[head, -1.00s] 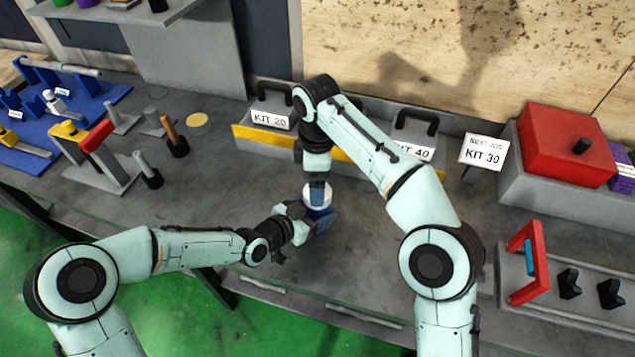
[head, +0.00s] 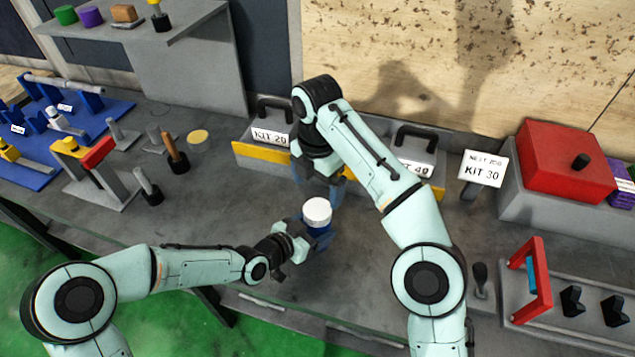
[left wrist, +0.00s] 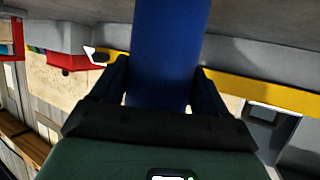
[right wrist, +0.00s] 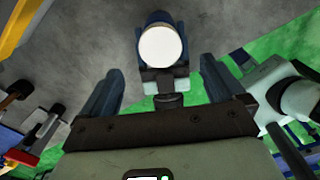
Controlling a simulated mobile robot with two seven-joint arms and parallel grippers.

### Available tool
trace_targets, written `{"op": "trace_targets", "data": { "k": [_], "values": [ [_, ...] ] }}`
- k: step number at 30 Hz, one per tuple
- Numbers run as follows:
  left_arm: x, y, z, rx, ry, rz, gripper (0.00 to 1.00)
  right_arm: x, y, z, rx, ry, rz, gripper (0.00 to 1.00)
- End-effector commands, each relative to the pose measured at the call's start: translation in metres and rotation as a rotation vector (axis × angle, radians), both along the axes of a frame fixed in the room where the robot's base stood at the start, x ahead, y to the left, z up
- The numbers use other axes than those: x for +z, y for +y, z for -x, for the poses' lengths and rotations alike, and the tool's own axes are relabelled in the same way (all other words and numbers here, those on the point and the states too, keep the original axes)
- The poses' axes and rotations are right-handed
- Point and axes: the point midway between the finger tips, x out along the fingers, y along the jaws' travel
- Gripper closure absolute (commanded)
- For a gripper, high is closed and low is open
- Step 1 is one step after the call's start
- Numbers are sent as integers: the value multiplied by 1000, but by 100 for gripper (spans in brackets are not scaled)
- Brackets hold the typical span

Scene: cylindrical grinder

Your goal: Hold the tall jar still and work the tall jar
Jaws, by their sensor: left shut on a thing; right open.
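The tall jar has a blue body and a round white lid (head: 317,210). It stands upright on the grey bench near the middle of the head view. My left gripper (head: 308,240) is shut on the blue jar body from the left side; the left wrist view shows the blue body (left wrist: 168,50) between its fingers. My right gripper (head: 322,185) is open and empty, above and behind the jar. In the right wrist view the white lid (right wrist: 160,47) shows beyond and between the open fingers, apart from them.
Grey kit boxes labelled KIT 20 (head: 270,137) and KIT 40 stand behind my right arm. A KIT 30 sign (head: 481,168) and a red box (head: 560,165) are at right. A red-handled frame (head: 540,280) is at front right.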

Motion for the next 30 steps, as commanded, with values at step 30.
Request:
{"op": "trace_targets", "data": {
  "k": [30],
  "values": [
    [1,0,0,0,-3,1,100,-70,-1,0,26,2,-1,4]
  ]
}}
